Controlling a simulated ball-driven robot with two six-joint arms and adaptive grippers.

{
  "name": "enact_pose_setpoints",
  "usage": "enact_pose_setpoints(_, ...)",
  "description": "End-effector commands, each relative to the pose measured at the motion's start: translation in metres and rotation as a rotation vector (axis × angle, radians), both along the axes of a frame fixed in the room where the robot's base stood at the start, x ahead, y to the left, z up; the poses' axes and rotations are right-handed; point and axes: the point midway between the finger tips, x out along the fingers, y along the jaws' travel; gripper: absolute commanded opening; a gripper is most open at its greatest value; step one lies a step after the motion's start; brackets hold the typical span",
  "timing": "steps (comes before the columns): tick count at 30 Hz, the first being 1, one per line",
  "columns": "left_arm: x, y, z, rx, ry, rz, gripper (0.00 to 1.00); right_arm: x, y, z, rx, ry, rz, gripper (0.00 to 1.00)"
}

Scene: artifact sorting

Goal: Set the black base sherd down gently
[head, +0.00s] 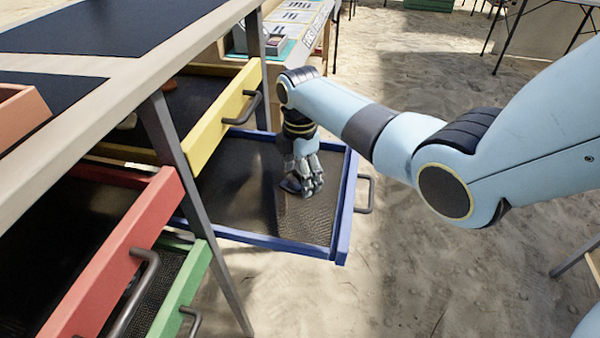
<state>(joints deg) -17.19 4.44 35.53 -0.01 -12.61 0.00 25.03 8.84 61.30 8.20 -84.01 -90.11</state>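The black base sherd (290,184) shows as a small dark piece at the left side of my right gripper's fingers, low over the blue drawer. My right gripper (303,188) points down inside the pulled-out blue drawer (341,215), near its dark mesh floor. Its fingers are close around the sherd and partly hide it. I cannot tell whether the sherd touches the floor. My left gripper is not in view.
A yellow drawer (215,122) stands open above and left of the blue one. Red (120,250) and green (185,285) drawers are open at the lower left. A table leg (195,210) stands in front. Sandy ground lies clear to the right.

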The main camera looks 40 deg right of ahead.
Motion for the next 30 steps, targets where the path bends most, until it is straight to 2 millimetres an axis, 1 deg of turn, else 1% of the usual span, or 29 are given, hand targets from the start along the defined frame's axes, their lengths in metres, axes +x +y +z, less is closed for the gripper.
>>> enact_pose_setpoints(7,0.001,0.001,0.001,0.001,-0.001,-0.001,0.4,0.0,0.0,0.001,0.0,0.0,0.0,0.76)
enact_pose_setpoints(10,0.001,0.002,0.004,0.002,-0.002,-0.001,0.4,0.0,0.0,0.008,0.0,-0.001,0.0,0.76)
enact_pose_setpoints(14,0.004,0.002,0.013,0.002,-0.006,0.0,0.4,0.001,0.0,0.031,0.0,-0.003,0.0,0.76)
enact_pose_setpoints(18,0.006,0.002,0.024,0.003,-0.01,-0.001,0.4,0.001,0.0,0.065,-0.001,-0.005,0.0,0.76)
enact_pose_setpoints(21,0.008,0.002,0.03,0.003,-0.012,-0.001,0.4,0.001,0.0,0.087,0.0,-0.004,0.001,0.76)
enact_pose_setpoints(24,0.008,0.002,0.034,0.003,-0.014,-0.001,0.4,0.001,0.0,0.104,0.0,-0.003,0.0,0.76)
enact_pose_setpoints(27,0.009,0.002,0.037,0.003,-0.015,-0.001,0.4,0.001,0.0,0.115,0.0,-0.001,0.0,0.76)
enact_pose_setpoints(30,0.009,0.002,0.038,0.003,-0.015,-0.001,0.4,0.0,0.0,0.122,0.0,-0.001,-0.001,0.76)
